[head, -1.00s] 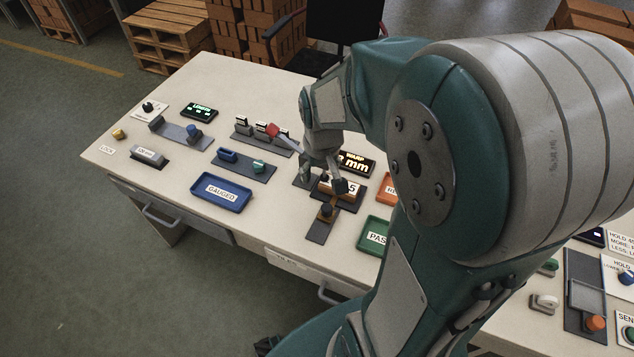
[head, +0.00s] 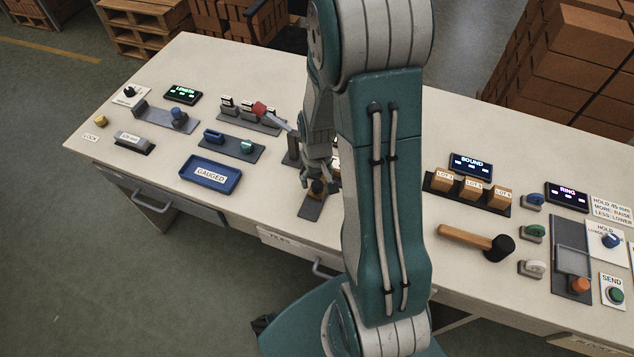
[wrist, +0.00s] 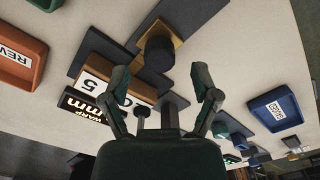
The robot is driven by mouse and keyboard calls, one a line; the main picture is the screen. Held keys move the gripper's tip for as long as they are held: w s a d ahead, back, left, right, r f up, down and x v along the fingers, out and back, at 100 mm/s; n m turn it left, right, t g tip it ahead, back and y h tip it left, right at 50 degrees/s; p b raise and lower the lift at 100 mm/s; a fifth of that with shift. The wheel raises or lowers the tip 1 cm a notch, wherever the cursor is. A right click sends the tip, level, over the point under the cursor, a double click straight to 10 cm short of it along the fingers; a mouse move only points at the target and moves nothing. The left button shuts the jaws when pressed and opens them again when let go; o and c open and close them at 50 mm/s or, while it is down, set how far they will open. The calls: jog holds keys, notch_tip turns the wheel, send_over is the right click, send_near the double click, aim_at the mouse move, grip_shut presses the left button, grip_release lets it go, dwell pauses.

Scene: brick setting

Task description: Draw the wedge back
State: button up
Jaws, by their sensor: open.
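The wedge (wrist: 178,37) is an orange-brown piece with a dark round knob (wrist: 158,54) standing on it, on a dark rail (head: 312,207). The knob also shows in the head view (head: 317,187), just below my gripper (head: 318,172). In the wrist view my gripper (wrist: 165,92) is open, with one finger to each side and the knob beyond the gap between the tips. Nothing is held. A labelled brick (wrist: 137,97) lies at the wedge's inner end, partly behind the left finger. My arm hides most of the brick in the head view.
A lit WARP display (wrist: 82,104) stands beside the brick. A blue GAUGED tray (head: 211,174) lies to the left, an orange-red tray (wrist: 20,58) on the other side. A mallet (head: 475,240) lies to the right. Bare tabletop (head: 265,215) surrounds the rail's near end.

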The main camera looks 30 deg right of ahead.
jog(key=shift+f, duration=1.25)
grip_shut()
jog(key=shift+s, duration=0.1)
